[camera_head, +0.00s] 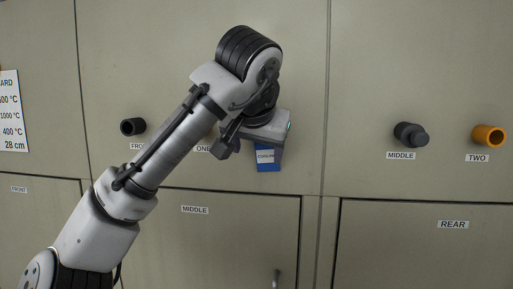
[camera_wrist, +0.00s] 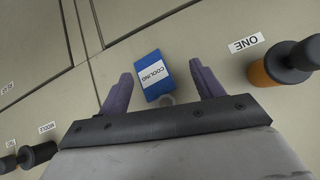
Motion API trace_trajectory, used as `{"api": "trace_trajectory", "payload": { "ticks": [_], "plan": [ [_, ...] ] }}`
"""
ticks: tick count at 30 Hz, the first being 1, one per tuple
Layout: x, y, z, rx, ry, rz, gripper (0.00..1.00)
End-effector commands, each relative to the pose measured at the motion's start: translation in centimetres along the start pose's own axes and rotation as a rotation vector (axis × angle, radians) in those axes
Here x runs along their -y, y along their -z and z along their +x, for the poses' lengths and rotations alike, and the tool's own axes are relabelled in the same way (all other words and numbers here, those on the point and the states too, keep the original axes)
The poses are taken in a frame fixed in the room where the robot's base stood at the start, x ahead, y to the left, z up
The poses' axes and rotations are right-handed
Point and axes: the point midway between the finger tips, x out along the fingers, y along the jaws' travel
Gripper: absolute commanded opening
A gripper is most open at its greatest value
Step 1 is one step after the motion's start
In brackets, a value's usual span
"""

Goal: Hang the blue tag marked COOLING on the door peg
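The blue tag (camera_head: 268,162) has a white label reading COOLING and is against or close to the beige panel, just below my gripper (camera_head: 265,138) in the head view. In the wrist view the tag (camera_wrist: 153,75) appears upside down between the two purple fingers of my gripper (camera_wrist: 162,85). The fingers are spread, with a gap on each side of the tag. A small pale grey round end (camera_wrist: 167,99) shows at the tag's edge nearest the gripper; it may be the peg. I cannot tell whether the tag hangs on it.
An orange socket with a dark plug (camera_wrist: 285,62) is beside the ONE label, right of the gripper in the wrist view.

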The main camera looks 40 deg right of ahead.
Motion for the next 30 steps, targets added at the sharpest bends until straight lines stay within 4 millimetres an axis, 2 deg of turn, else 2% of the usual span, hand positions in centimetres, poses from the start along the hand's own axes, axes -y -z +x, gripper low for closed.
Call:
{"api": "trace_trajectory", "payload": {
  "ticks": [8, 13, 30],
  "plan": [
    [0.0, 0.0, 0.0, 0.000, 0.000, 0.000, 0.70],
    [0.0, 0.0, -1.1, -0.002, 0.000, -0.001, 0.70],
    [0.2, 0.3, -12.5, -0.001, 0.002, -0.001, 0.70]
  ]
}}
